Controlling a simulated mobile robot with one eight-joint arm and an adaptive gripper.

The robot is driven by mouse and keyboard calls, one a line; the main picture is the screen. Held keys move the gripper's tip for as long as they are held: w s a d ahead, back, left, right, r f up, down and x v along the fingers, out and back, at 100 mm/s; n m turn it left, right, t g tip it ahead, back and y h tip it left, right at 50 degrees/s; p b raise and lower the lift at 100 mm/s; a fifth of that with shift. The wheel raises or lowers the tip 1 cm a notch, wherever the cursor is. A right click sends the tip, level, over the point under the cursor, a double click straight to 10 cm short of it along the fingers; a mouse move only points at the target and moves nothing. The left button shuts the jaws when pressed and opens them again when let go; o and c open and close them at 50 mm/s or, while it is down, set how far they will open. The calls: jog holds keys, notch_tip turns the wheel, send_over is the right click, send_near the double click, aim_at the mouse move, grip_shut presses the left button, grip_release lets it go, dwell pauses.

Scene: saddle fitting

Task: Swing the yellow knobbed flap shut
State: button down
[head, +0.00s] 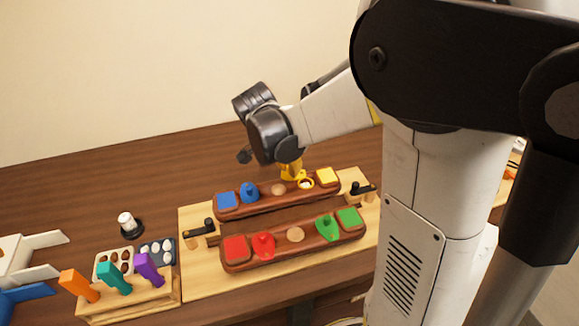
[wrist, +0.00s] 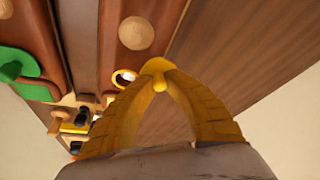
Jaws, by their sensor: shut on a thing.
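The yellow flap is at the right part of the rear wooden bar (head: 235,208). Its yellow knob (wrist: 160,85) shows between my fingertips in the wrist view. A yellow ring (head: 305,188) around a white, open-looking recess lies just right of my fingers; in the wrist view the recess (wrist: 124,77) is uncovered beside the fingertips. My gripper (head: 291,177) has yellow fingers, closed on the knob from above (wrist: 157,67). The fingers hide much of the flap, and its matching yellow makes the outline hard to separate.
The rear bar also has a blue flap (head: 249,193) and blue and yellow square blocks (head: 327,177). The front bar (head: 290,253) carries red (head: 263,245) and green (head: 327,229) flaps. Black-handled clamps (head: 200,229) stand at the board's ends. A handled-tool rack (head: 128,304) stands left.

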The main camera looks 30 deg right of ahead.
aim_at(295, 178)
jog(key=shift+s, duration=0.1)
jog(key=n, duration=0.1)
jog(key=s+n+t+p, duration=0.1)
jog(key=n, duration=0.1)
jog(key=n+t+y, duration=0.1)
jog(key=n, duration=0.1)
jog(key=shift+s+a+p, duration=0.15)
jog(key=shift+s+p, duration=0.1)
jog(key=shift+p, duration=0.05)
jog(key=n, duration=0.2)
jog(key=s+n+y, duration=0.1)
jog(key=n, duration=0.1)
jog(key=n+t+y, duration=0.1)
jog(key=shift+s+d+n+p, duration=0.25)
jog(key=shift+n+p, duration=0.15)
jog(key=n, duration=0.1)
jog(key=n+y, duration=0.1)
jog(key=n, duration=0.1)
jog(key=s+d+n+y, duration=0.1)
jog(key=n, duration=0.1)
jog(key=shift+s+d+n+g+y, duration=0.1)
jog(key=shift+d+n+y, duration=0.2)
jog(key=shift+n, duration=0.55)
jog(key=shift+s+d+n+g+y, duration=0.1)
jog(key=shift+n+y, duration=0.25)
jog(key=shift+n, duration=0.45)
jog(key=shift+s+d+n+g+y, duration=0.1)
jog(key=shift+d+n+y, duration=0.2)
jog(key=shift+n, duration=0.55)
jog(key=shift+a, duration=0.1)
